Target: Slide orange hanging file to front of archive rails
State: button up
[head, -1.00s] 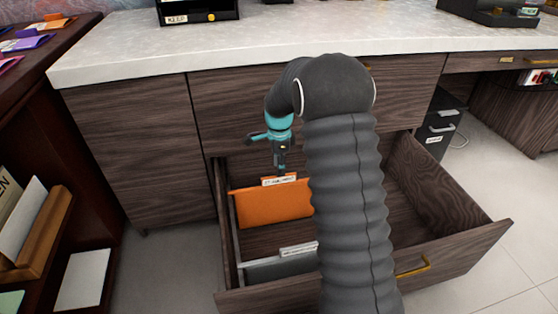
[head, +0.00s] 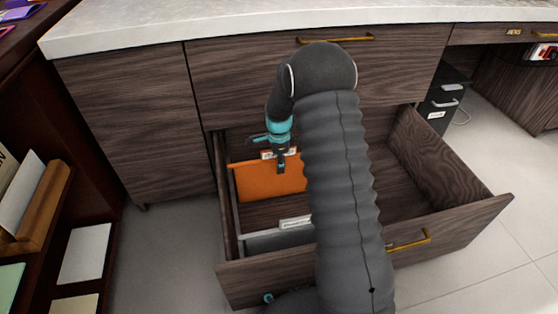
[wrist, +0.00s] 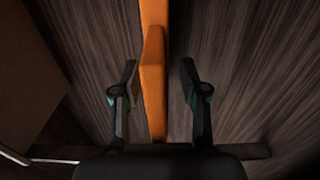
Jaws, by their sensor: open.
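The orange hanging file (head: 255,182) hangs crosswise toward the back of the open drawer in the head view, with a pale label tab on its top edge. My arm covers its right part. My gripper (head: 281,166) points down at the file's top edge, near the tab. In the wrist view the orange file (wrist: 154,95) runs between the two open fingers of my gripper (wrist: 160,72), nearer the left finger, with a dark gap on the right.
A grey hanging file (head: 277,241) with a white tab hangs near the drawer front (head: 460,228). Bare drawer floor shows between the two files. A dark wooden shelf unit (head: 40,200) stands at left; a cabinet front is behind the drawer.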

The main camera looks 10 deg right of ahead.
grip_shut()
jog(key=shift+s, duration=0.1)
jog(key=s+b, duration=0.1)
jog(key=s, duration=1.9)
jog(key=shift+s+b, duration=0.2)
jog(key=shift+b, duration=0.15)
dwell(2.6)
grip_release()
jog(key=shift+r, duration=0.1)
notch_tip(320, 180, up, 12)
jog(key=shift+f, duration=0.1)
dwell(0.6)
